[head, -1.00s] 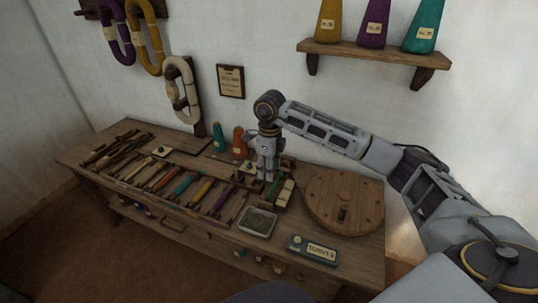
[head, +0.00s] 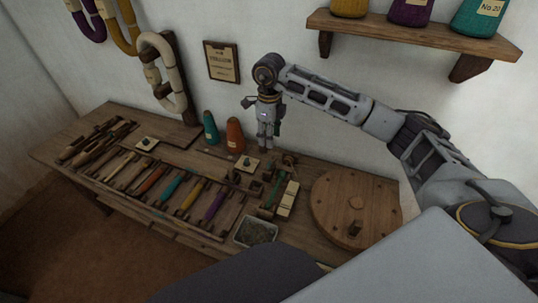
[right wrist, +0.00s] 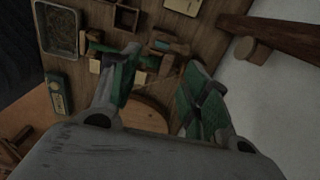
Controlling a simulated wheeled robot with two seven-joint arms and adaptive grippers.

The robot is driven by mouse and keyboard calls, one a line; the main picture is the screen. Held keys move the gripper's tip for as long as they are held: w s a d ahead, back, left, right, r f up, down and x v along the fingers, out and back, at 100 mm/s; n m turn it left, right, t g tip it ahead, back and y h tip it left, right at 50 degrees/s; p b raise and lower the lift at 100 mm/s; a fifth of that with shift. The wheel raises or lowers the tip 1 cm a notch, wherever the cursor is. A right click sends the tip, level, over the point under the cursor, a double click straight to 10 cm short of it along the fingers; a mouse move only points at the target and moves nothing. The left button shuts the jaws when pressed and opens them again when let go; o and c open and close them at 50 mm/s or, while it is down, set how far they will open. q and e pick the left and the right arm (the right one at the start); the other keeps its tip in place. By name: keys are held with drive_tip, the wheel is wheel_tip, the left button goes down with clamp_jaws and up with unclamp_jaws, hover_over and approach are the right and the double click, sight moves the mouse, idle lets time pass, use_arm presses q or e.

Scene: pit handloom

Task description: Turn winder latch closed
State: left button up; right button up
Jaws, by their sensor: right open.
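A small wooden winder with green parts (head: 281,190) stands on the bench, left of the round wooden lid. Its latch is too small and dark to make out, so I cannot tell its position. My right gripper (head: 266,147) points down above the back of the bench, behind and slightly left of the winder. In the right wrist view the gripper (right wrist: 162,62) has its two green-padded fingers apart with nothing between them. Small wooden parts (right wrist: 170,45) show beyond the fingertips. The left finger hides some of what lies there. My left gripper is not in view.
A round wooden lid (head: 335,222) covers the bench's right end. A metal tray (head: 255,231) sits at the front. A green cone (head: 210,128) and an orange cone (head: 235,137) stand left of the gripper. Several shuttles lie left. A shelf (head: 410,36) juts from the wall.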

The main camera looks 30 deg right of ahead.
sight(269, 163)
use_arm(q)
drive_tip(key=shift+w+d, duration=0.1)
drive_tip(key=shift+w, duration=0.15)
use_arm(e)
drive_tip(key=shift+w+d, duration=0.1)
drive_tip(key=shift+w, duration=0.1)
drive_tip(key=shift+r, duration=0.15)
wheel_tip(269, 163, down, 12)
drive_tip(key=shift+f+b, duration=0.2)
drive_tip(key=shift+b, duration=0.45)
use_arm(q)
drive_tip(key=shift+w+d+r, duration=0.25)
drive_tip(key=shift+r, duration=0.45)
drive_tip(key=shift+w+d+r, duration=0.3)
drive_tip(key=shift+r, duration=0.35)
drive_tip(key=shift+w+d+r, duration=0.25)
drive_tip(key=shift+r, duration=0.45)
use_arm(e)
drive_tip(key=shift+f, duration=0.75)
drive_tip(key=shift+c, duration=0.3)
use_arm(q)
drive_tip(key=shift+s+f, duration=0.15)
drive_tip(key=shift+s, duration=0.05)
use_arm(e)
drive_tip(key=c, duration=1)
